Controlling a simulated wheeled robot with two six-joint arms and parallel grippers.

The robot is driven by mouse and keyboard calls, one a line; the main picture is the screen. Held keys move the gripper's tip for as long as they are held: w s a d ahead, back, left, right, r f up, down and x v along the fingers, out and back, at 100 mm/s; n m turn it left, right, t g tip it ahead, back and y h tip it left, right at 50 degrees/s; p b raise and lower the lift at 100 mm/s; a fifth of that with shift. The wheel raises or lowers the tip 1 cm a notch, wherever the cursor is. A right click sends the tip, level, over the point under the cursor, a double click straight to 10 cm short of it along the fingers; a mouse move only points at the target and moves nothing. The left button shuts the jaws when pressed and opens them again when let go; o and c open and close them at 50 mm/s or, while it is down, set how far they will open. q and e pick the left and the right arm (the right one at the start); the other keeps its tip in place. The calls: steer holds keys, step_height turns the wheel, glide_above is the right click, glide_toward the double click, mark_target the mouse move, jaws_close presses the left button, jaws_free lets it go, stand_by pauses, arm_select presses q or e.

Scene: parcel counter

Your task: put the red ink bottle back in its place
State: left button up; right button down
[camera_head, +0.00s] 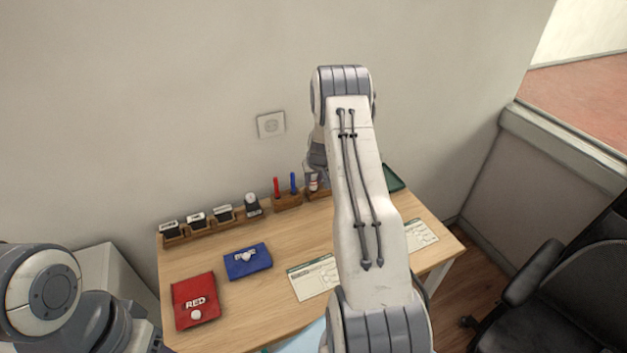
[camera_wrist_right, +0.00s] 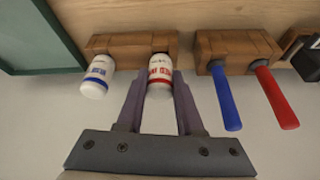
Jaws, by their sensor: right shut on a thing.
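The red ink bottle (camera_wrist_right: 160,75), white with a red label, is between the two fingers of my right gripper (camera_wrist_right: 160,90) in the right wrist view. The gripper is shut on it. The bottle is at the right end of a wooden holder (camera_wrist_right: 130,43), lined up with it; I cannot tell whether it is fully seated. The blue ink bottle (camera_wrist_right: 95,78) stands at the holder's left end. In the head view a bottle (camera_head: 313,183) shows small beside my right arm, which hides most of the holder. My left gripper is out of view.
A holder (camera_wrist_right: 238,50) with a blue marker (camera_wrist_right: 226,95) and a red marker (camera_wrist_right: 275,97) is close beside the gripper. A green tray (camera_head: 392,178) is on the other side. Red (camera_head: 195,300) and blue (camera_head: 248,260) pads and cards (camera_head: 315,277) lie on the desk.

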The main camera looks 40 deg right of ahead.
steer(key=c, duration=0.8)
jaws_free()
steer(key=shift+o, duration=0.2)
steer(key=shift+p+v, duration=0.85)
steer(key=shift+v, duration=1.8)
steer(key=o, duration=0.6)
steer(key=shift+c, duration=0.2)
steer(key=b+v, duration=0.2)
steer(key=v, duration=0.8)
steer(key=shift+r, duration=0.2)
